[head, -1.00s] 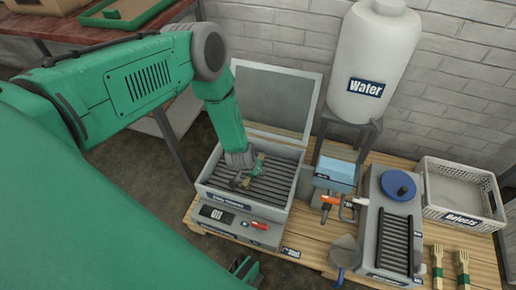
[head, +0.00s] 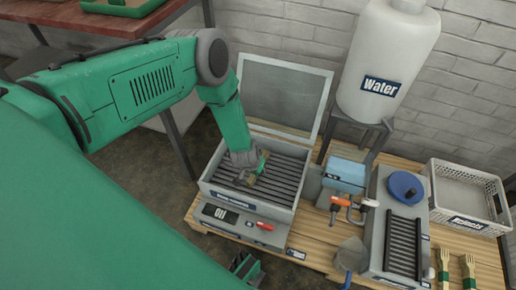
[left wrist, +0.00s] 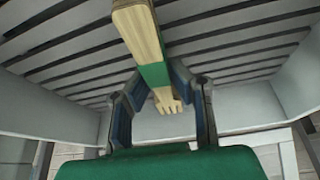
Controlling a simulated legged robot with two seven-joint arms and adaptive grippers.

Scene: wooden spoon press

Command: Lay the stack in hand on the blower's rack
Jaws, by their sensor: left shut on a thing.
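My left gripper (head: 251,178) is inside a grey open-lidded box, over its dark slatted rack (head: 286,178). It is shut on a stack of flat wooden cutlery (left wrist: 142,40) with a green band (left wrist: 153,75); fork-like tines show between the fingers in the left wrist view. In that view the slats lie behind the stack; I cannot tell if it touches them. A grey unit with a blue disc (head: 405,188) and a black barred rack (head: 404,246) stands to the right. Its bars are bare. A green and dark gripper (head: 246,268), probably my right, shows at the bottom edge; its jaws are unclear.
The box's lid (head: 283,95) stands open at the back. A blue-topped device (head: 345,177) with orange-tipped handles stands between the two units. A white water tank (head: 388,55) is behind. A light crate (head: 466,182) and banded wooden forks (head: 444,268) are at right.

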